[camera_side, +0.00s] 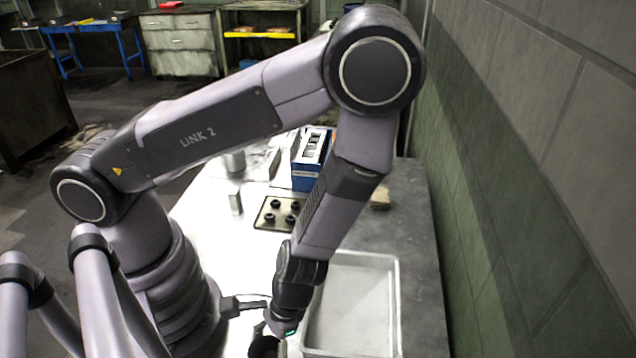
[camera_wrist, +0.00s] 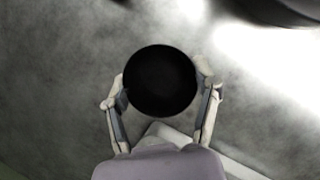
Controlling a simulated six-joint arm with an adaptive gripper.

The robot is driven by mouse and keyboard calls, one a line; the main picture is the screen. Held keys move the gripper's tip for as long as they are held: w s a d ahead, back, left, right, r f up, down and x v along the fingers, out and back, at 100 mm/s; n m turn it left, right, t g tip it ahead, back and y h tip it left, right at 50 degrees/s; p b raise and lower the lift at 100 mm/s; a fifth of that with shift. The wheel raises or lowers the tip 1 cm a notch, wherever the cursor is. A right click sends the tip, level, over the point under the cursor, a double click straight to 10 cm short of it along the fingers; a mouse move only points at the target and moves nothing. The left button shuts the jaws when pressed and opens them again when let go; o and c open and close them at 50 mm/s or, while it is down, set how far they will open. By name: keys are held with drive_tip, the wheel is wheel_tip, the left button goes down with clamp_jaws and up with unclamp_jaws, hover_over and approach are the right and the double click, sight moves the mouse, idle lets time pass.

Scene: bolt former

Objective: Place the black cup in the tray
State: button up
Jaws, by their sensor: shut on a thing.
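The black cup (camera_wrist: 159,81) is between the two fingers of my gripper (camera_wrist: 161,92) in the wrist view, and the fingers are shut on its sides. Its round dark opening faces the wrist camera. In the side view a dark part of the cup (camera_side: 264,346) shows at the bottom edge, below my gripper (camera_side: 280,326), mostly cut off by the frame. The white tray (camera_side: 350,300) lies on the table just right of my gripper. Its inside looks empty where it shows. A pale rim crosses the bottom of the wrist view. I cannot tell the cup's height above the table.
A dark plate with several small black round parts (camera_side: 279,213) lies further back. Behind it stand a blue box (camera_side: 311,160) and a grey metal cylinder (camera_side: 234,162). A small tan block (camera_side: 380,197) sits behind the tray. A wall (camera_side: 540,180) runs along the right.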

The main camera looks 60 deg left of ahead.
drive_tip(key=shift+r, duration=0.1)
wheel_tip(320, 180, up, 9)
drive_tip(key=n+t+h, duration=0.1)
drive_tip(key=n+h, duration=0.2)
drive_tip(key=n, duration=0.6)
hover_over(352, 318)
drive_tip(key=a, duration=0.1)
drive_tip(key=f, duration=0.2)
drive_tip(key=w+f, duration=0.1)
drive_tip(key=f, duration=0.1)
drive_tip(key=shift+w+a+f, duration=0.1)
drive_tip(key=shift+a+f, duration=0.05)
drive_tip(key=shift+f, duration=2.1)
drive_tip(key=o, duration=1.2)
drive_tip(key=shift+f, duration=0.15)
